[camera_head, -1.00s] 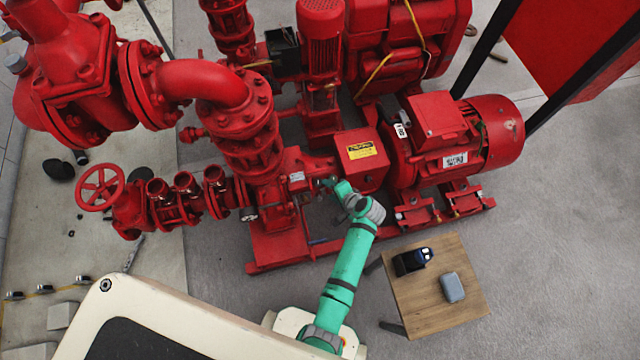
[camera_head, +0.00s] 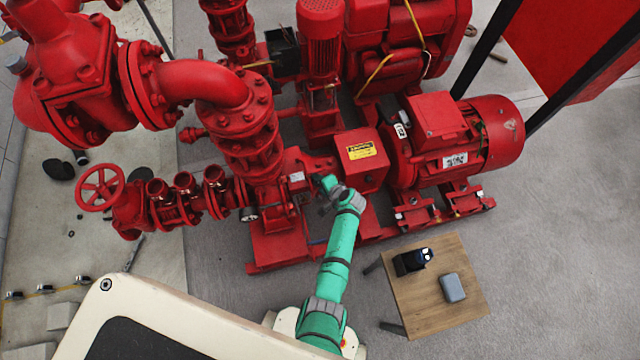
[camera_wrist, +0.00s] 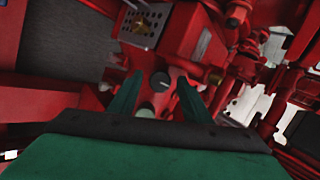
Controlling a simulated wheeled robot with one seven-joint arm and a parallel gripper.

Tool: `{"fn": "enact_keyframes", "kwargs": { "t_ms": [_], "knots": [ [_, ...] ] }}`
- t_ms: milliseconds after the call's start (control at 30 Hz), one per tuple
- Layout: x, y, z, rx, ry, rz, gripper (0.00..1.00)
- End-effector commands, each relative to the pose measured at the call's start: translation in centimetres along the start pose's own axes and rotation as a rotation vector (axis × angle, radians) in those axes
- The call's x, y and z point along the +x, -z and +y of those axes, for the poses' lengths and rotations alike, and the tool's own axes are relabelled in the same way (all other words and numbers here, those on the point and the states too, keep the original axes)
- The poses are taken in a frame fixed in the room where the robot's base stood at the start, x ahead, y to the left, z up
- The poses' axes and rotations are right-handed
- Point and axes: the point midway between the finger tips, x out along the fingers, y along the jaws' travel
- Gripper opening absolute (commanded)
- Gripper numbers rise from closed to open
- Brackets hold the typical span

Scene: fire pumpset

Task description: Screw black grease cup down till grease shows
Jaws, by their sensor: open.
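My gripper (camera_wrist: 158,92) is open in the wrist view, its two green fingers apart and nothing between them at their tips. A small dark round cap (camera_wrist: 160,81), which looks like the black grease cup, shows beyond and between the fingers on the red pump body. A gap seems to lie between the fingers and the cap. In the head view my gripper (camera_head: 328,183) is beside the pump's bearing housing, just left of the red coupling guard (camera_head: 360,160). The cup is not distinguishable there, and no grease is discernible.
Red pump pipework and the handwheel (camera_head: 100,187) stand at left, and the red motor (camera_head: 455,140) at right. A small wooden table (camera_head: 425,305) holds a dark device (camera_head: 412,261) and a grey-blue case (camera_head: 453,287). Grey floor is free to the right.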

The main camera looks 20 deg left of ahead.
Motion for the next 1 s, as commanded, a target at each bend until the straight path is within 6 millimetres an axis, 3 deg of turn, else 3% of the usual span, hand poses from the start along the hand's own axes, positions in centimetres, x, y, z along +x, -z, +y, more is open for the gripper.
{"fn": "enact_keyframes", "kwargs": {
  "t_ms": [100,267,667,1000],
  "knots": [
    [-0.01,-0.02,0.01,0.0,0.0,0.0,0.42],
    [-0.02,-0.03,0.01,0.0,0.0,0.0,0.04],
    [-0.02,-0.03,0.07,0.052,0.013,0.0,0.03],
    [0.0,-0.12,0.26,0.289,0.073,-0.001,0.03]
  ]
}}
